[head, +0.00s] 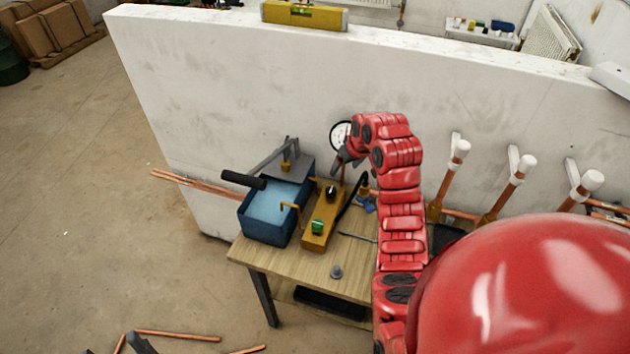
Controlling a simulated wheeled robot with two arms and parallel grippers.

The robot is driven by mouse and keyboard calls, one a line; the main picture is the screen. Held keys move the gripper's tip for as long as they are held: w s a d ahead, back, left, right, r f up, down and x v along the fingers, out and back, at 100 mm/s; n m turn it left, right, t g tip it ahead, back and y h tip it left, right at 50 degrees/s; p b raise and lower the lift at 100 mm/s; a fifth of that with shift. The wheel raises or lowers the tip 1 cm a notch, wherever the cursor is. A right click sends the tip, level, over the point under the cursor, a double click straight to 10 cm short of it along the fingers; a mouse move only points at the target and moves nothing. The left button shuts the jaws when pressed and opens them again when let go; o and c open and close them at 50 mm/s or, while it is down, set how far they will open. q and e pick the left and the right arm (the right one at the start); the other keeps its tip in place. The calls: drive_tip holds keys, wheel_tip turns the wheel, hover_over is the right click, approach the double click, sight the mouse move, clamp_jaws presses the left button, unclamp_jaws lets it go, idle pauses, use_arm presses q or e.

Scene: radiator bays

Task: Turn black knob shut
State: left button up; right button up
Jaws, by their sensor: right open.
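The black knob (331,192) sits on top of a brass block (312,240) on the small wooden bench. A green knob (318,226) stands on the same block, nearer to me. My red right arm reaches up over the bench and bends left at its top. The dark right gripper (339,167) points down, above and just behind the black knob in the picture. It is open and looks apart from the knob, with nothing seen between its fingers. Its fingertips are small and partly merge with dark parts behind. I do not see my left gripper.
A blue water tank (265,228) with a black-handled lever stands left of the block. A round gauge (340,135) is behind the gripper, before the white wall (230,80). A small grey piece (336,272) lies on the bench front. Copper pipes with white caps stand at right.

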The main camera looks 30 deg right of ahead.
drive_tip(key=b, duration=0.7)
approach(331, 190)
drive_tip(key=p+x, duration=0.4)
drive_tip(key=x, duration=0.4)
drive_tip(key=shift+w+d+f, duration=0.1)
drive_tip(key=shift+f, duration=0.3)
clamp_jaws()
